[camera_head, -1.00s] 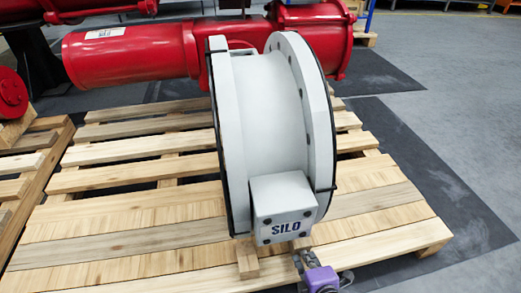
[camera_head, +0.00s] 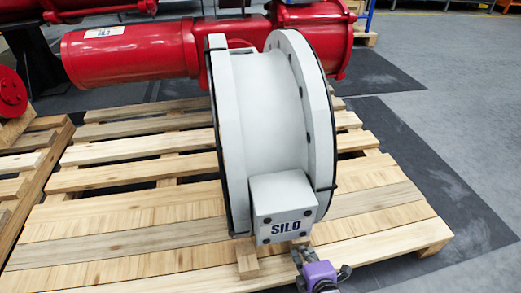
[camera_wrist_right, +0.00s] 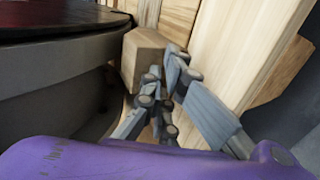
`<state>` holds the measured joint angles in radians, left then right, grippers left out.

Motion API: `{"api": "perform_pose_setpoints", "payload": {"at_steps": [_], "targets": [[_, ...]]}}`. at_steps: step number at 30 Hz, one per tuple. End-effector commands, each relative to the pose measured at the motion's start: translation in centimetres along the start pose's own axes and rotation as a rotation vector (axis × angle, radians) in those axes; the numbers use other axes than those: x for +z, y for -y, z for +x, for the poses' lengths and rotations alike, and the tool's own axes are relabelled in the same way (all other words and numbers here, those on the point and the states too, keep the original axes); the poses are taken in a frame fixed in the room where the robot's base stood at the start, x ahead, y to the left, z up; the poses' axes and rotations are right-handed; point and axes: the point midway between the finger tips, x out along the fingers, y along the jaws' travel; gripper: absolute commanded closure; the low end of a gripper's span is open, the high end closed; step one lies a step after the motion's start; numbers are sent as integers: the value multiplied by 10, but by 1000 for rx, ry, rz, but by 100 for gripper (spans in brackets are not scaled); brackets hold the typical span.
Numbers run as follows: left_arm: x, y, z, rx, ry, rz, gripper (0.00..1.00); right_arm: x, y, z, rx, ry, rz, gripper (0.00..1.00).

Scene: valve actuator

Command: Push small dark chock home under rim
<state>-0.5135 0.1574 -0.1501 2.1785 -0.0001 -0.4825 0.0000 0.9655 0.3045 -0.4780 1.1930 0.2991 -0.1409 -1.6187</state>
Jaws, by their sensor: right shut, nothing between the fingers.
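A large pale grey ring-shaped body (camera_head: 275,105) marked SILO on its front box stands on the wooden pallet (camera_head: 130,235). A light wooden block (camera_head: 247,260) shows under its lower rim in the head view. In the right wrist view a small brown block (camera_wrist_right: 146,56) lies beside the grey curved rim (camera_wrist_right: 50,85); I cannot tell whether it is the dark chock. My right gripper (camera_head: 300,257), with a purple body, is low in front of the SILO box. Its fingers (camera_wrist_right: 163,80) are shut and empty, close to the brown block; contact is unclear. My left gripper is out of view.
A red cylinder actuator (camera_head: 130,55) lies behind the grey body. Another pallet (camera_head: 25,170) with a red flanged part (camera_head: 10,93) stands at the left. Dark mats (camera_head: 430,175) and grey floor are clear at the right.

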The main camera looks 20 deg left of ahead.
Motion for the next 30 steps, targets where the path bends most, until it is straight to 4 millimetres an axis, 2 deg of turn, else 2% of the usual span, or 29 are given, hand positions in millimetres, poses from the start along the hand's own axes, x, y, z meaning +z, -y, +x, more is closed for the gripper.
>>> {"api": "perform_pose_setpoints", "payload": {"at_steps": [30], "targets": [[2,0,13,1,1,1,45,0,-15,27,0,0,-1,100]]}}
